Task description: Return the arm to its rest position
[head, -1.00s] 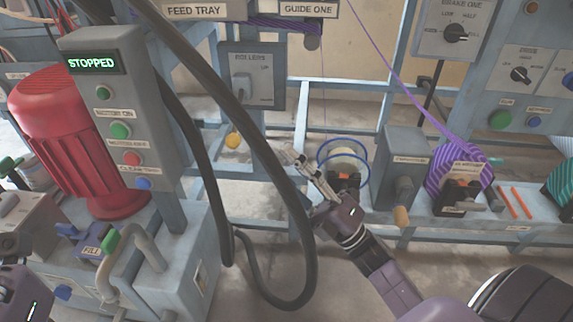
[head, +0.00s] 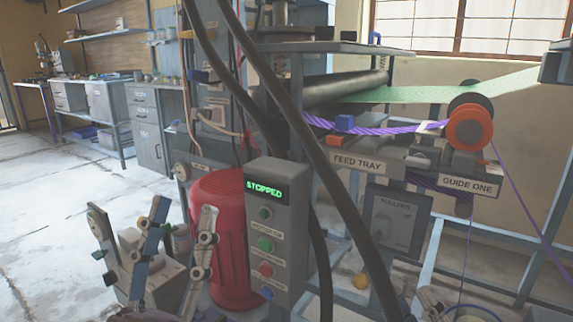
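My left gripper (head: 178,222) is at the lower left of the head view, pointing up, with its fingers spread and no object seen between them. It is in front of a grey box and left of the red motor (head: 228,240). Of my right gripper (head: 428,298), only the finger ends show at the bottom edge, right of the black cables. The rest of it is out of frame, so I cannot tell its opening or what it holds.
The control box (head: 275,225) reads STOPPED. Thick black cables (head: 330,170) hang across the middle. The feed tray (head: 362,165) and an orange roller (head: 469,127) are at the right. Open floor (head: 60,220) lies at the left, before a far workbench (head: 100,90).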

